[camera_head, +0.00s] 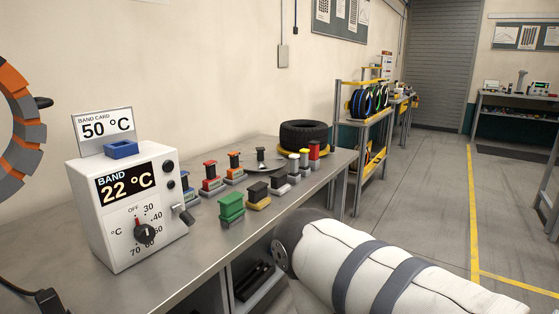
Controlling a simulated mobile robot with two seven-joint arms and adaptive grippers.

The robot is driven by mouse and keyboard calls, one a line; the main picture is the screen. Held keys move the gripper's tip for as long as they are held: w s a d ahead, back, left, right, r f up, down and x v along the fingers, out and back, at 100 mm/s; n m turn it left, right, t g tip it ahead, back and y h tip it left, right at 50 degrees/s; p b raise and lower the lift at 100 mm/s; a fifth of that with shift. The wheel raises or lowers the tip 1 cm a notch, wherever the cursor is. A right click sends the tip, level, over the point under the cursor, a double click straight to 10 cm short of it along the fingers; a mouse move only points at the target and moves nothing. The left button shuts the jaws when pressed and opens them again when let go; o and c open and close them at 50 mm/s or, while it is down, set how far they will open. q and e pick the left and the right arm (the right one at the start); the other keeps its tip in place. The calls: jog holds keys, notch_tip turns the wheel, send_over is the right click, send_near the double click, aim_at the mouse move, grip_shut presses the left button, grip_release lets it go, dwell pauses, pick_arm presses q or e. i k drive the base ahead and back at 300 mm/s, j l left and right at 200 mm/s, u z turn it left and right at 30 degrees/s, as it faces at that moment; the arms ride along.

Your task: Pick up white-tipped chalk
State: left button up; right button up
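I cannot single out a white-tipped chalk in this view. Several small blocks with raised tops stand on the grey workbench (180,268). Among them are a green one (231,208), a black-topped one with a yellow base (258,196), a black-topped one with a pale base (279,184), a red one (210,178) and an orange one (234,167). A yellow-topped block with a pale lower part (304,161) and a red-topped one with yellow (314,154) stand farther back. Neither of my grippers can be made out.
A white control box (130,235) reading 22 °C, with a 50 °C card (106,127), stands at the bench's left. A black tyre (303,133) lies at the far end. A large white, grey-banded form (325,258) fills the lower right. Floor lies clear beyond.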

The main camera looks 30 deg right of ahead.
aim_at(295, 158)
jog(key=i+l+u, duration=0.15)
jog(key=l+u, duration=0.15)
jog(key=l, duration=0.5)
jog(key=l+u, duration=0.3)
jog(key=l, duration=0.45)
